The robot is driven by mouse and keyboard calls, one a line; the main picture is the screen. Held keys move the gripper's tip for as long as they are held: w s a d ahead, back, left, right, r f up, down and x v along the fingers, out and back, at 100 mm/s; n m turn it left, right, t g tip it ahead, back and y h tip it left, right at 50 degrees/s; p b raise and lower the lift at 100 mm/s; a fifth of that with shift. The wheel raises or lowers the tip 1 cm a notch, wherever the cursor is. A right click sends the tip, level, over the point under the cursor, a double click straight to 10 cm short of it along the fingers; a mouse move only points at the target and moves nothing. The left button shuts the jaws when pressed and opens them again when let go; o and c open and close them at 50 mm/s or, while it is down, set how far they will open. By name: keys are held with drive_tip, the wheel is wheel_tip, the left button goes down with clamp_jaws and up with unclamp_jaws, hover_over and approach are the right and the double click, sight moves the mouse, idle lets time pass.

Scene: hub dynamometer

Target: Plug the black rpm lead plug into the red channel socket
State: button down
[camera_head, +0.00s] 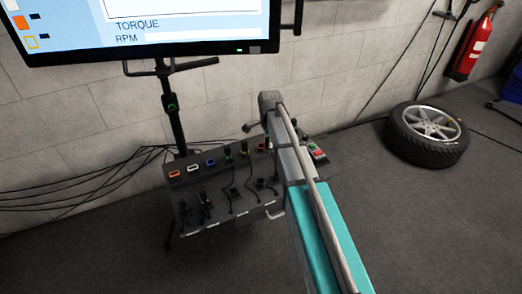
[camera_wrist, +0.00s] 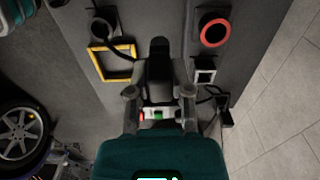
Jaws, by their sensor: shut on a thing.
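In the wrist view my gripper (camera_wrist: 158,92) is shut on a black plug (camera_wrist: 159,62), which points away from me over the grey panel. The red-ringed round socket (camera_wrist: 215,30) is up and right of the plug, apart from it. A yellow square frame (camera_wrist: 112,62) around a socket lies to the left, and a small white-framed square socket (camera_wrist: 205,76) lies close on the right. In the head view my arm hides my gripper and part of the panel. The plug's tip is dark, and its contact with the panel cannot be told.
In the head view the grey panel (camera_head: 225,212) carries orange (camera_head: 174,174), white (camera_head: 192,168) and blue (camera_head: 210,163) sockets on top, with several dark plugs and leads on its front. A screen (camera_head: 145,25) stands behind. A tyre (camera_head: 428,134) lies on the floor at right.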

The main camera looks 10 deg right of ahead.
drive_tip(key=w+a, duration=0.2)
drive_tip(key=w, duration=0.4)
drive_tip(key=shift+w, duration=0.35)
idle(0.8)
drive_tip(key=shift+f, duration=0.1)
idle(0.3)
drive_tip(key=shift+f+b, duration=0.35)
drive_tip(key=shift+b, duration=0.15)
drive_tip(key=shift+f+b, duration=1.5)
idle(0.4)
drive_tip(key=shift+c, duration=2.3)
unclamp_jaws()
drive_tip(key=shift+r, duration=0.25)
